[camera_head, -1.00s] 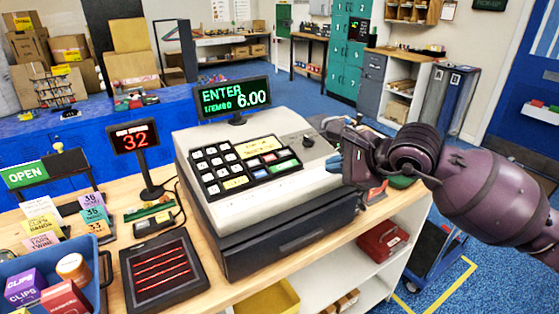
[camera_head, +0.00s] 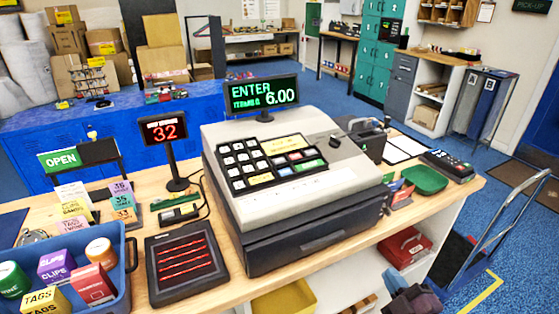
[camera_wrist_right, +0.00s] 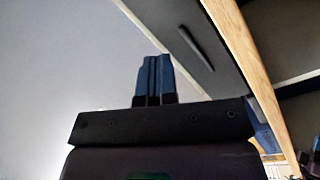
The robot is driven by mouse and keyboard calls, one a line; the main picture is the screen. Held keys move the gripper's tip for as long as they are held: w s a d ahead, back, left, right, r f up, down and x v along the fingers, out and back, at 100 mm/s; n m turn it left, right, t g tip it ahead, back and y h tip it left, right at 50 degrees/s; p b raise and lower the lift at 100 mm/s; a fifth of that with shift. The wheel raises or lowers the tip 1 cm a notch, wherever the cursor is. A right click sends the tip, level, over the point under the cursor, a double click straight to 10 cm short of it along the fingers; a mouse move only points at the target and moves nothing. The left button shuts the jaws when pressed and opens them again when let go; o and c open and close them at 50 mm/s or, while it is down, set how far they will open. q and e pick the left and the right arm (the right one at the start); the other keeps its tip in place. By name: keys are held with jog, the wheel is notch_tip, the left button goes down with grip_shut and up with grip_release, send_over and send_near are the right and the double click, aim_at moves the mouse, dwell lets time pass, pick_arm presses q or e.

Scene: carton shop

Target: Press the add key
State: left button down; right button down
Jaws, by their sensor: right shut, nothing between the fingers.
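The cash register (camera_head: 300,205) stands on the wooden counter. Its sloped keypad (camera_head: 238,169) has white keys, two yellow keys, and red, blue and green keys; the labels are too small to tell which is the add key. The register display (camera_head: 262,95) reads ENTER and 6.00. My right gripper (camera_wrist_right: 153,78) shows in the right wrist view with its blue fingers together and nothing between them, apart from the keys. In the head view only a dark purple part of my right arm shows at the bottom edge, below the counter front. My left gripper is out of view.
A small display (camera_head: 163,130) reading 32 stands left of the register. A dark pad with red lines (camera_head: 184,264) and a blue bin (camera_head: 126,285) are at the front left. A green tray (camera_head: 426,179) and a card terminal (camera_head: 447,165) lie to the right. The space above the keypad is clear.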

jog(key=s+d+f+m+g+h, duration=0.2)
jog(key=s+f+m+g, duration=0.1)
jog(key=s+f+m, duration=0.3)
jog(key=s+d+f+m+g+h, duration=0.2)
jog(key=s+f+m+g+h, duration=0.1)
jog(key=s+f+m, duration=0.4)
notch_tip(320, 180, down, 3)
jog(key=shift+s+d+f+g, duration=0.1)
jog(key=shift+s+d+g, duration=0.15)
jog(key=shift+s+g, duration=0.05)
jog(key=shift+w+d, duration=0.1)
jog(key=shift+d, duration=0.05)
